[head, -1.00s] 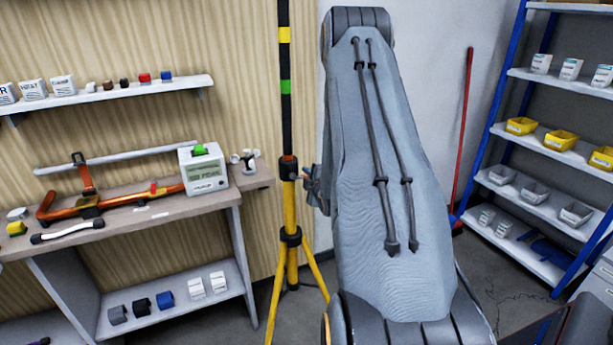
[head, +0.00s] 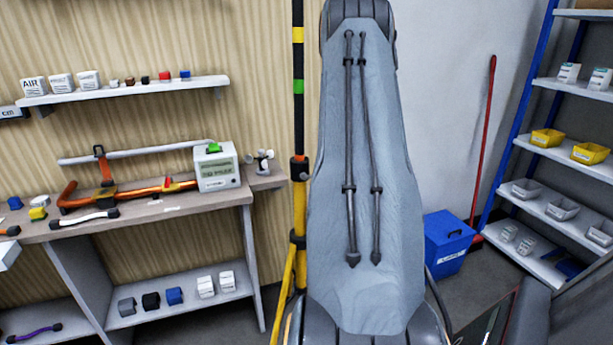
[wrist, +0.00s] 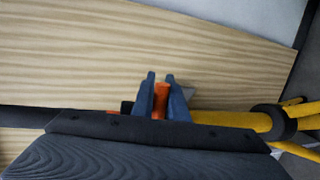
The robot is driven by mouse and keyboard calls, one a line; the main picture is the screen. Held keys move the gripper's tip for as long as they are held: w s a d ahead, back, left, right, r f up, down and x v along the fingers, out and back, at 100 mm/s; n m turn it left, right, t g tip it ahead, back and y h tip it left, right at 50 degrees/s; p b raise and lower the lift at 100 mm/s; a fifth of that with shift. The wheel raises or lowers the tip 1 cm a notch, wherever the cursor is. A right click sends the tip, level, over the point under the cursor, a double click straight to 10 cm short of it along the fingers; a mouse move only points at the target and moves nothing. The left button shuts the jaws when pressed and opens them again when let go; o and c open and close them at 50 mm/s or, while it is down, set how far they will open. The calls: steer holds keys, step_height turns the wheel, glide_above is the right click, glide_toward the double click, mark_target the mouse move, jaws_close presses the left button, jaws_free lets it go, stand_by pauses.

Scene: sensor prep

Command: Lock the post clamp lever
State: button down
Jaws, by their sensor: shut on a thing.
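The post (head: 299,120) stands upright in the head view, black above with yellow and green bands. Its lower part is a yellow tripod (head: 289,270). A dark and orange clamp (head: 299,168) sits where the black section meets the yellow one. In the wrist view the yellow tube (wrist: 235,119) lies sideways. My gripper (wrist: 161,78) shows there with two blue-grey fingers shut on an orange piece, which looks like the clamp lever (wrist: 161,95). The lever's lower end is hidden by my wrist. In the head view my arm hides the gripper.
A workbench (head: 160,207) left of the post holds a white device (head: 216,166) and orange tools. A wall shelf (head: 130,91) is above it. A blue bin (head: 447,243) and a blue-framed rack (head: 545,200) stand at the right. A red pole (head: 483,140) leans on the wall.

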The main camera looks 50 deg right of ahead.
steer(key=c, duration=1.7)
jaws_free()
steer(key=shift+c, duration=0.2)
steer(key=shift+s, duration=0.1)
steer(key=b+v, duration=0.2)
steer(key=v, duration=0.5)
steer(key=shift+s+a, duration=0.2)
steer(key=shift+s, duration=0.05)
steer(key=shift+r, duration=0.1)
